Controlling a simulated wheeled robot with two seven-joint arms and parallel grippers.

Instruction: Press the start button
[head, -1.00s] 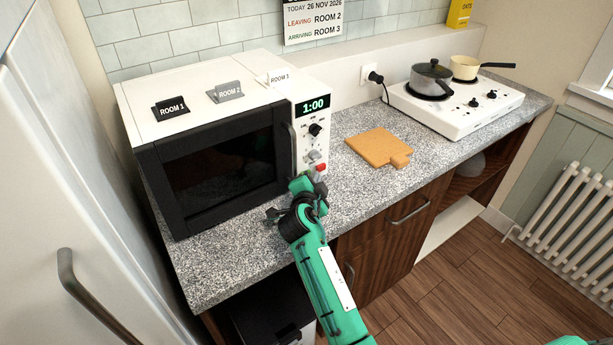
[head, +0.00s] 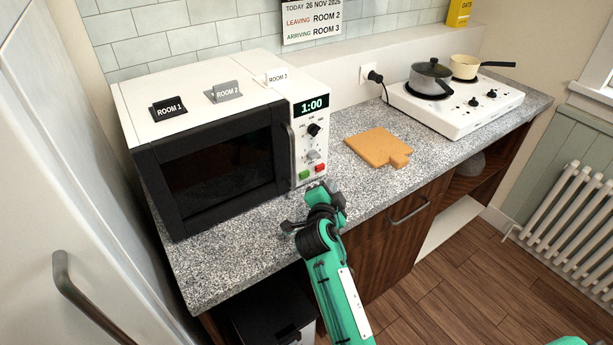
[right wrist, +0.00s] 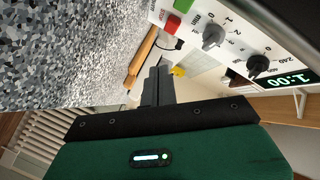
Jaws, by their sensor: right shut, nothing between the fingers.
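A white microwave (head: 215,120) with a black door stands on the counter. Its display (head: 312,106) reads 1:00. At the panel's bottom are a green button (head: 305,174) and, to its right, a red button (head: 320,168). In the right wrist view the green button (right wrist: 182,5) is at the top edge and the red button (right wrist: 171,25), marked STOP, is below it. My right gripper (head: 317,188) is shut and empty, just in front of and below the buttons, apart from them. Its closed fingers (right wrist: 157,84) show in the right wrist view. My left gripper is out of view.
Room cards stand on the microwave's top, among them ROOM 1 (head: 168,108) and ROOM 2 (head: 224,91). A wooden board (head: 378,147) lies on the speckled counter (head: 245,235) to the right. A hob (head: 455,112) with two pans is beyond it.

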